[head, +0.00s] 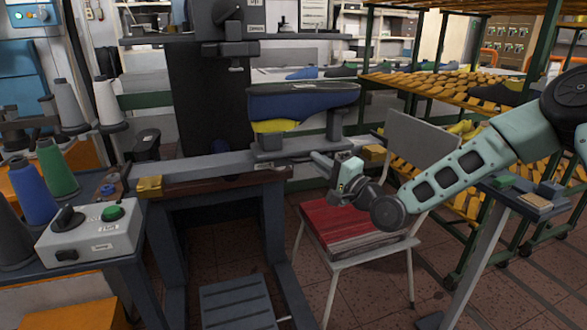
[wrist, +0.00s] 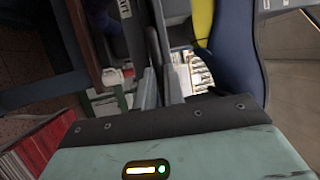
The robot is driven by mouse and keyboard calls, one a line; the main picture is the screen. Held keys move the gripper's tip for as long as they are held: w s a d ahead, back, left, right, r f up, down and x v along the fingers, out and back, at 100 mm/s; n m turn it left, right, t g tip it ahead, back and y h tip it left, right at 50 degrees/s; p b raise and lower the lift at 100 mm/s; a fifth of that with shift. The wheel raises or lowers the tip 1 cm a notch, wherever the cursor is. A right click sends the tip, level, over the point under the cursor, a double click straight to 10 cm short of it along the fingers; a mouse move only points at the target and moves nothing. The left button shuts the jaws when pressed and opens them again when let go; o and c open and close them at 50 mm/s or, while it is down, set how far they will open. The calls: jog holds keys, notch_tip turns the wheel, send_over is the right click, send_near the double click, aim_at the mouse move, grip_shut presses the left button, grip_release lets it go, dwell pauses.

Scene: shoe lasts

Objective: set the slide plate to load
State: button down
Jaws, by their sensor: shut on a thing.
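The slide plate (head: 268,154) is a grey carriage on the long rail of the machine, toward the rail's right end. A blue and yellow shoe (head: 300,103) sits above it, and part of the shoe shows at the right of the wrist view (wrist: 235,60). My gripper (head: 319,158) is at the plate's right front side, below the shoe. Its fingers (wrist: 162,75) are close together, shut on a part of the slide plate.
The rail has yellow blocks at its left end (head: 149,187) and right end (head: 373,153). A control box (head: 92,233) with a green button stands at left by thread cones. A chair with a red stack (head: 345,225) stands below my arm. Racks stand at right.

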jog(key=w+d, duration=0.3)
jog(key=d, duration=0.8)
jog(key=shift+w+d, duration=0.15)
jog(key=shift+d+f, duration=0.1)
jog(key=c, duration=1.5)
grip_release()
jog(key=shift+d, duration=0.1)
jog(key=v, duration=1.7)
